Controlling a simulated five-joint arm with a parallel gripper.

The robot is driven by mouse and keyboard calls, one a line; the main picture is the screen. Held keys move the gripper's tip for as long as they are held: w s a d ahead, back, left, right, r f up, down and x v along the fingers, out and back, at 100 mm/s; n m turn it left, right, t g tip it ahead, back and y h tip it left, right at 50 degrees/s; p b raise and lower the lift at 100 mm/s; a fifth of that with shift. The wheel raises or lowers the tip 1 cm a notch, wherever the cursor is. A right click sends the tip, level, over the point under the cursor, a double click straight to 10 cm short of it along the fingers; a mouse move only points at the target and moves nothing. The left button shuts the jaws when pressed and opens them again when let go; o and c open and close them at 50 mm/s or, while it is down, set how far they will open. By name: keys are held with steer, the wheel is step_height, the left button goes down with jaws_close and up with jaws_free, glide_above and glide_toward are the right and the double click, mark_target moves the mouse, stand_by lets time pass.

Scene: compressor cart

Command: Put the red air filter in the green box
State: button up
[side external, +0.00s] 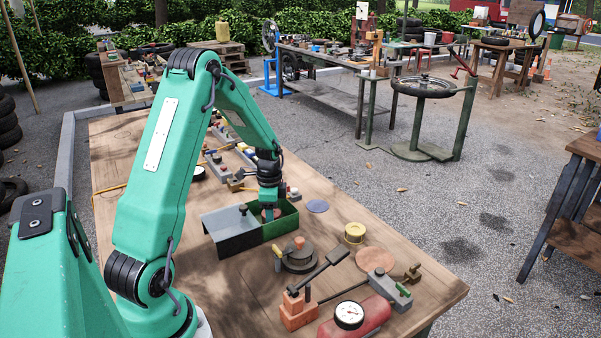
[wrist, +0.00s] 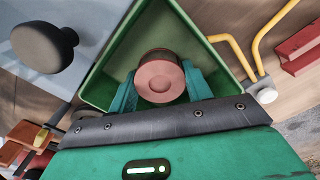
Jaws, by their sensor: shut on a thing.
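The red air filter (wrist: 160,80) is a short round reddish piece, held between the two green fingers of my gripper (wrist: 161,88) in the wrist view. It is inside the outline of the green box (wrist: 103,82). In the side view, my gripper (side external: 268,208) points down into the green box (side external: 285,226), and a bit of the red filter (side external: 268,214) shows between the fingers. I cannot tell whether the filter touches the box floor. The fingers are shut on the filter.
A grey box-like piece (side external: 230,236) with a dark knob stands against the green box's left side. A round dark part (side external: 299,259), a yellow roll (side external: 354,234), a red tank with a gauge (side external: 368,314) and a blue disc (side external: 317,206) lie nearby on the wooden table.

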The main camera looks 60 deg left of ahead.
steer(key=shift+f, duration=0.2)
steer(key=o, duration=1)
steer(key=shift+c, duration=0.2)
step_height(320, 180, up, 12)
steer(key=shift+r, duration=0.15)
stand_by(0.6)
